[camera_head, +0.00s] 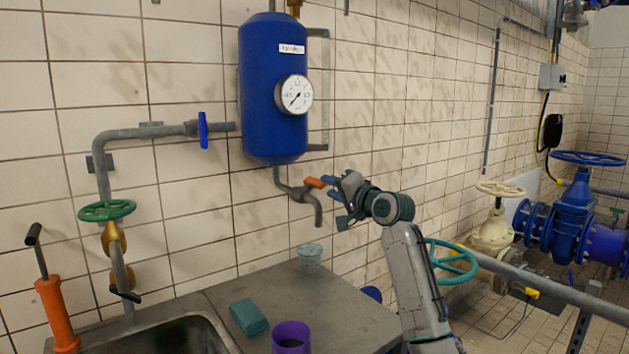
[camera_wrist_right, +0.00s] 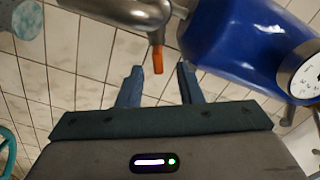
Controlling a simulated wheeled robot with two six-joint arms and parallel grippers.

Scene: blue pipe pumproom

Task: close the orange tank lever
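The orange tank lever (camera_head: 314,183) sits on the grey outlet tap (camera_head: 302,193) under the blue tank (camera_head: 272,95). In the head view it points right, toward my right gripper (camera_head: 335,200). In the right wrist view the lever (camera_wrist_right: 158,60) lies just ahead of and between the two blue fingertips of my right gripper (camera_wrist_right: 160,70). The fingers are apart and hold nothing. A gap shows between each finger and the lever; I cannot tell whether the lever's tip is inside the jaws. My left gripper is in neither view.
Below the tap, a patterned cup (camera_head: 310,258) stands on the grey counter (camera_head: 335,300). A round gauge (camera_head: 294,95) sticks out from the tank. The tiled wall is close behind.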

